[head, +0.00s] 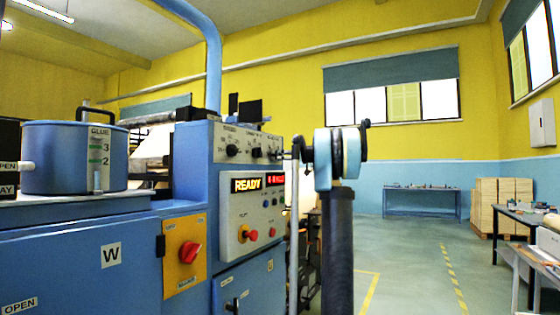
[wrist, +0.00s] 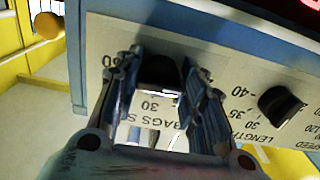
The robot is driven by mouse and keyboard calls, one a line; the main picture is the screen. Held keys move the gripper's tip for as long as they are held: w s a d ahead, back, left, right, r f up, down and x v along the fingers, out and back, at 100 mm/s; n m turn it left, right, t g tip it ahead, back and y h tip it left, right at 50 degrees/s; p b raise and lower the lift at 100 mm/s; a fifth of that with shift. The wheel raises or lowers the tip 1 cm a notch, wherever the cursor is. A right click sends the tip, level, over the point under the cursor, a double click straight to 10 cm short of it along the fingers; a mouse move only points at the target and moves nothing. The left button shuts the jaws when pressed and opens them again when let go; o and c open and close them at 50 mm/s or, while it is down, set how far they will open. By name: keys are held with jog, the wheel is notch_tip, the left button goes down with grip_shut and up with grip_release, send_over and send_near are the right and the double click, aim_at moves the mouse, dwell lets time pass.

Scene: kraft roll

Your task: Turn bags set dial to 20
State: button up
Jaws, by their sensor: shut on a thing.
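The bags set dial (wrist: 160,74) is a black knob on the pale upper panel of the blue machine. In the wrist view, the partly covered lettering "BAGS S" and a "30" show beside it. My gripper (wrist: 163,64) has one finger on each side of the knob and is shut on it. The fingers hide parts of the scale, and I cannot tell which number the dial points at. In the head view, my gripper (head: 288,153) reaches the right end of the dial row, where it largely hides this dial.
The length dial (wrist: 282,105) is close beside my gripper. Another dial (head: 233,150) is farther left. Below are the lit READY display (head: 247,184) and a red button (head: 253,235). A red switch (head: 190,252) and glue pot (head: 75,157) are left. Floor at right is open.

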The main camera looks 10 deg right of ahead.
jog(key=o, duration=1.1)
jog(key=v, duration=1.2)
jog(key=shift+w+f, duration=0.1)
